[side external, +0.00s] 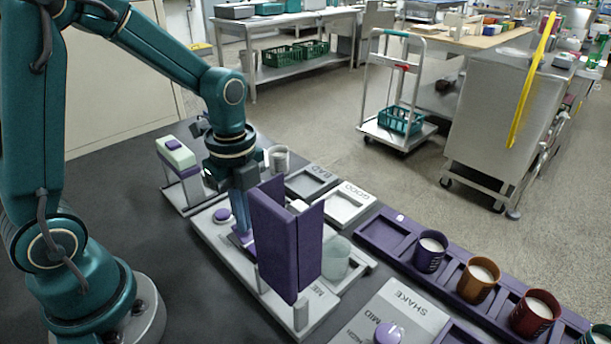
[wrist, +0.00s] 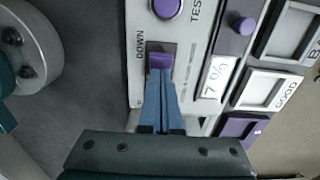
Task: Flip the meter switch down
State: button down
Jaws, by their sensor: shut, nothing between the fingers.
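The meter switch (wrist: 160,58) is a small purple block in a dark slot beside the word DOWN in the wrist view. In the side view, purple around the fingertips (side external: 240,238) marks the same place on the grey meter base (side external: 210,238). My gripper (wrist: 161,78) is shut and empty, its blue fingers pointing at the switch. The fingertips are at the switch's near edge; I cannot tell whether they touch it. My gripper (side external: 239,225) also shows in the side view, low over the base. The fingers partly hide the slot.
A tall purple panel (side external: 288,245) stands right beside my gripper. A round purple button (side external: 222,215) is close by. Beyond are a clear beaker (side external: 336,258), the BAD tray (side external: 312,181), the GOOD tray (side external: 348,203) and a purple rack (side external: 385,235) with several cups.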

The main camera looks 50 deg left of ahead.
aim_at(248, 234)
jog(key=shift+f, duration=0.7)
dwell(0.3)
jog(key=shift+r, duration=3.55)
jog(key=s+d+r+n+t, duration=0.1)
jog(key=s+n, duration=0.3)
jog(key=n, duration=0.5)
jog(key=s+d+r+n+t, duration=0.2)
jog(key=s+r+n+t, duration=0.1)
jog(key=n, duration=0.6)
jog(key=shift+s+r+t, duration=0.3)
jog(key=shift+s+t, duration=0.05)
jog(key=shift+t, duration=0.45)
